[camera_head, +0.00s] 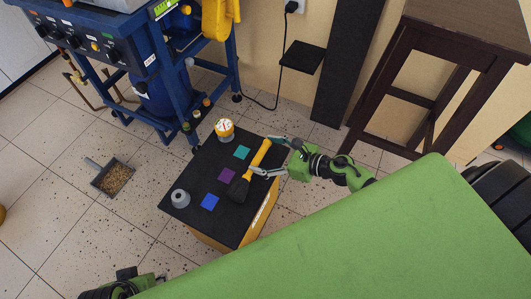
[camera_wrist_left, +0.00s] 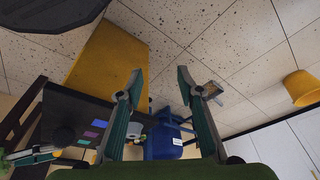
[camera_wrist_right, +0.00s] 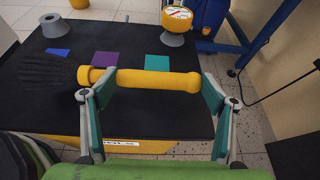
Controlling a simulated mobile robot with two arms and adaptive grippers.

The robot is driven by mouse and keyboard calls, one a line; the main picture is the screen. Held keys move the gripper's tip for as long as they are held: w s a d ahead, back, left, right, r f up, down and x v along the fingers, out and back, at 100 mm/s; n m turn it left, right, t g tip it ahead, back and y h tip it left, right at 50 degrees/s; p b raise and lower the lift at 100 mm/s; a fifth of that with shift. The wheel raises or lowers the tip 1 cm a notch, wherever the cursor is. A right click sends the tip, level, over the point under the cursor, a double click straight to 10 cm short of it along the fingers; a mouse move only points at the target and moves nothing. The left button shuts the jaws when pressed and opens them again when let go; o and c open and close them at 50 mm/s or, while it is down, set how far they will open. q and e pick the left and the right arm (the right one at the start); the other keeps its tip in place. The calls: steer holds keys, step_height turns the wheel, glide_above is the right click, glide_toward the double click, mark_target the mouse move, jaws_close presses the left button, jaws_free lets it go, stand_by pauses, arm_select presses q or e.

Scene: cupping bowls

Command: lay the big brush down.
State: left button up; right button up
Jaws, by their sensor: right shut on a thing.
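The big brush, with a yellow handle (camera_head: 261,153) and dark bristles (camera_head: 238,190), is over the black top of a low yellow table (camera_head: 185,215). My right gripper (camera_head: 266,157) is shut on its handle. In the right wrist view the handle (camera_wrist_right: 150,80) lies crosswise between the fingers, one finger near each end, with the bristles (camera_wrist_right: 45,72) fanned to the left. The brush looks roughly level and close to the top; I cannot tell whether it touches. My left gripper (camera_wrist_left: 158,88) is open and empty, away from the table.
Blue (camera_head: 210,202), purple (camera_head: 226,175) and teal (camera_head: 242,152) squares lie on the top. A grey cone-shaped piece (camera_head: 180,199) and a yellow-and-white round item (camera_head: 224,129) stand near its edges. A dustpan (camera_head: 113,178) with brown bits lies on the floor; a dark stool (camera_head: 420,90) stands behind.

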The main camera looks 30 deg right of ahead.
arm_select(q)
steer(key=shift+b+v, duration=0.65)
steer(key=shift+v, duration=0.4)
arm_select(e)
steer(key=shift+f, duration=0.6)
steer(key=o, duration=1.3)
